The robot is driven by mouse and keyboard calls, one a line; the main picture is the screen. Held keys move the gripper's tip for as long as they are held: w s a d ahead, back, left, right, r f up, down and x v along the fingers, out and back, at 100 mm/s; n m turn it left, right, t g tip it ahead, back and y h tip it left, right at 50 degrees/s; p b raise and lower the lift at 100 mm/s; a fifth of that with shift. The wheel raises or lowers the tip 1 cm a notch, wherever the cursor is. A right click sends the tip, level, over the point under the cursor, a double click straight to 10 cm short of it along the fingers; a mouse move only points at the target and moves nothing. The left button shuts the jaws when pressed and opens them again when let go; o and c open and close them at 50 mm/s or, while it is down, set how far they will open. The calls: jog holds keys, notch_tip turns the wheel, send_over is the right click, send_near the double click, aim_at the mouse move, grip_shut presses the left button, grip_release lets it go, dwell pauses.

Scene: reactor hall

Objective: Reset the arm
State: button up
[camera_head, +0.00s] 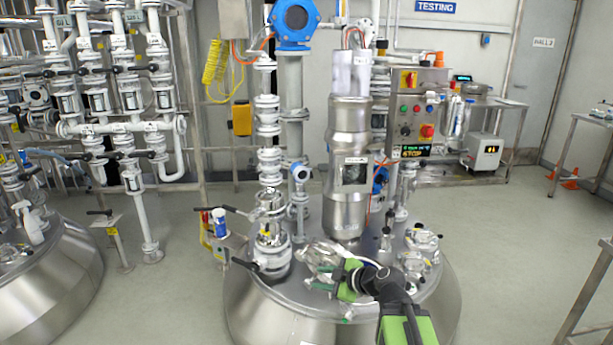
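My arm comes up from the lower right of the view, black and green. My gripper (322,274) is at its end, over the top of the steel reactor vessel (260,310). It points left, at clear and pale fittings on the lid. The fingertips blend into these fittings, so I cannot tell whether the gripper is open, shut or holding something.
A tall steel column (347,205) rises from the lid just behind my gripper. A white valve stack (271,240) stands to its left. Metal tables (590,150) stand at the right. The grey floor (510,240) right of the vessel is clear.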

jog(key=s+a+f+m+g+h, duration=0.2)
jog(key=s+f+g, duration=0.15)
jog(key=f, duration=0.25)
jog(key=s+d+f+m+g+h, duration=0.5)
jog(key=s+d+f+m+h, duration=0.1)
jog(key=s+d+m, duration=0.6)
notch_tip(320, 180, up, 18)
jog(key=a+m+p, duration=0.1)
jog(key=m+p, duration=0.1)
jog(key=p, duration=1.6)
jog(key=shift+w+a+m, duration=0.15)
jog(key=shift+w+m, duration=0.25)
jog(key=shift+w, duration=0.05)
